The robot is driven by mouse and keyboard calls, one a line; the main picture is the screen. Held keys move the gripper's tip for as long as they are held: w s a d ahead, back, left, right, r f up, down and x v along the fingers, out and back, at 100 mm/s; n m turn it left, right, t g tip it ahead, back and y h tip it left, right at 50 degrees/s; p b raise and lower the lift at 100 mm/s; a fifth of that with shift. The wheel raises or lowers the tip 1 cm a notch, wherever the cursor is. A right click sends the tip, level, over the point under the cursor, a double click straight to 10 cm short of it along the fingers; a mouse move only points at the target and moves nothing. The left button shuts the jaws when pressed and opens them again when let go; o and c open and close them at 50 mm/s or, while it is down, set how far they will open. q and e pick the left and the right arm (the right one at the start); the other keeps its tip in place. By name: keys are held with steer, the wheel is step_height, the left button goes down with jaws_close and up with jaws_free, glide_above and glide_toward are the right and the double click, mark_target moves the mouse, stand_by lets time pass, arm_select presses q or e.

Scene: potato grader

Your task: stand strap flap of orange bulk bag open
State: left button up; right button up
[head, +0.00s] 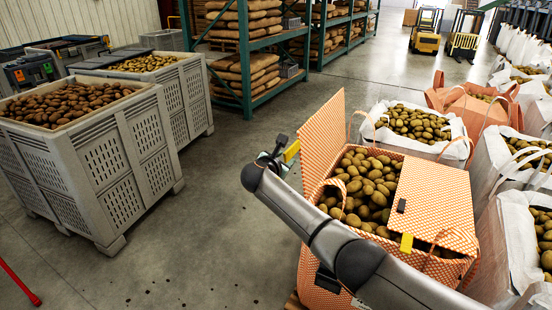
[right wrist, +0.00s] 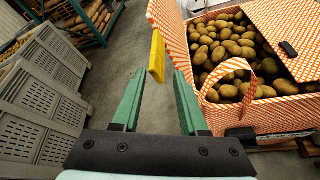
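The orange checked bulk bag (head: 318,262) is full of potatoes, and it also shows in the right wrist view (right wrist: 262,112). One flap (head: 321,135) stands upright at its left side, with a yellow strap tab (head: 291,151) at that flap's outer edge. Another flap (head: 435,192) lies flat over the right part of the potatoes, with a black patch and a yellow tab (head: 406,243). My right gripper (head: 274,160) is beside the upright flap. In the right wrist view its green fingers (right wrist: 159,74) are open and apart, with the yellow tab (right wrist: 157,55) just beyond the tips, not gripped. My left gripper is not in view.
Grey crates of potatoes (head: 95,165) stand at the left, with clear floor between them and the bag. White potato bags (head: 410,140) and another orange bag (head: 470,103) stand close behind and to the right. Green racks (head: 245,75) with sacks are at the back.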

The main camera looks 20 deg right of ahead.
steer(key=v, duration=0.7)
steer(key=shift+a+f, duration=0.1)
stand_by(0.4)
steer(key=s+a+f+m+y, duration=0.25)
steer(key=s+f, duration=0.25)
steer(key=f, duration=0.3)
steer(key=s+a+f+m+g+y, duration=0.1)
steer(key=s+a+f+m+y, duration=0.15)
steer(key=s+f, duration=0.4)
steer(key=s+a+f+m+y, duration=0.2)
steer(key=s+f+y, duration=0.1)
steer(key=f, duration=0.7)
steer(key=s+f+m+y, duration=0.1)
steer(key=s+f+m, duration=0.1)
steer(key=s+m, duration=0.5)
steer(key=s+f+m+y, duration=0.2)
steer(key=s+m, duration=0.5)
steer(key=s, duration=1)
steer(key=shift+s+a+f, duration=0.15)
steer(key=shift+s+f, duration=0.15)
steer(key=shift+f, duration=0.35)
